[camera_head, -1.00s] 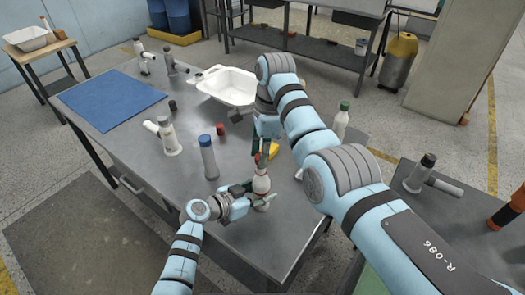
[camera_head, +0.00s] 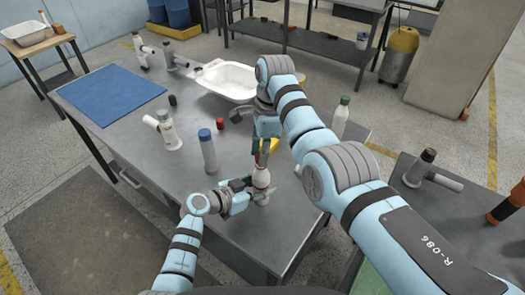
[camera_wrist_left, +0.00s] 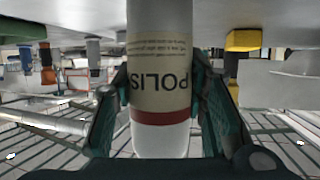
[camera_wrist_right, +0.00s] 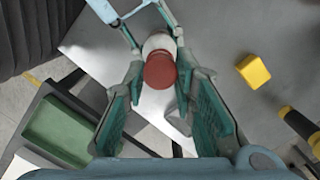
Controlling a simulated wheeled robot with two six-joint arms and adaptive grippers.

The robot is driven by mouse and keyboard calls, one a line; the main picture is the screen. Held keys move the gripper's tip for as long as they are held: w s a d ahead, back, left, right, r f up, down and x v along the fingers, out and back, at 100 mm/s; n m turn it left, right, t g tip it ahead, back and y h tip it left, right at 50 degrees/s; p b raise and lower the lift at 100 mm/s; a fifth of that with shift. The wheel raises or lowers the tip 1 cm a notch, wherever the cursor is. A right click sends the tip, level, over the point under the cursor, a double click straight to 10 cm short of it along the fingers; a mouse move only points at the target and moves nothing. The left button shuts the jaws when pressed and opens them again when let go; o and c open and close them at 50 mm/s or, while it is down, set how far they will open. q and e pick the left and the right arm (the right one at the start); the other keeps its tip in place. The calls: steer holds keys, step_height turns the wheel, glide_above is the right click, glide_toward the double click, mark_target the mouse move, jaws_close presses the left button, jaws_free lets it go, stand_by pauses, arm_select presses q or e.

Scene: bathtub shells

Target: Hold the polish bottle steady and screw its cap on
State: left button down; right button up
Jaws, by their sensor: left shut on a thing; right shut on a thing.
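The polish bottle (camera_head: 262,181) stands upright near the front edge of the grey table. Its cream label with dark "POLIS" letters and a red band shows in the left wrist view (camera_wrist_left: 160,85). My left gripper (camera_head: 250,194) is shut around the bottle's body from the left. My right gripper (camera_head: 262,152) points down from above and is shut on the red cap (camera_wrist_right: 160,70). In the right wrist view the cap sits between the fingertips, over the bottle's white top. The thread is hidden, so I cannot tell how far the cap is seated.
A blue-capped bottle (camera_head: 208,150) stands left of the grippers. A yellow block (camera_wrist_right: 253,72) lies close to my right gripper. A white basin (camera_head: 228,82) and blue mat (camera_head: 112,97) are farther back. A green-capped bottle (camera_head: 341,117) stands right.

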steer(key=shift+f, duration=0.6)
steer(key=m, duration=0.5)
steer(key=shift+s+a+t, duration=0.1)
steer(key=shift+t, duration=0.2)
steer(key=m, duration=0.4)
steer(key=shift+m, duration=0.4)
steer(key=o, duration=0.7)
steer(key=shift+r, duration=2.25)
steer(key=shift+c, duration=0.2)
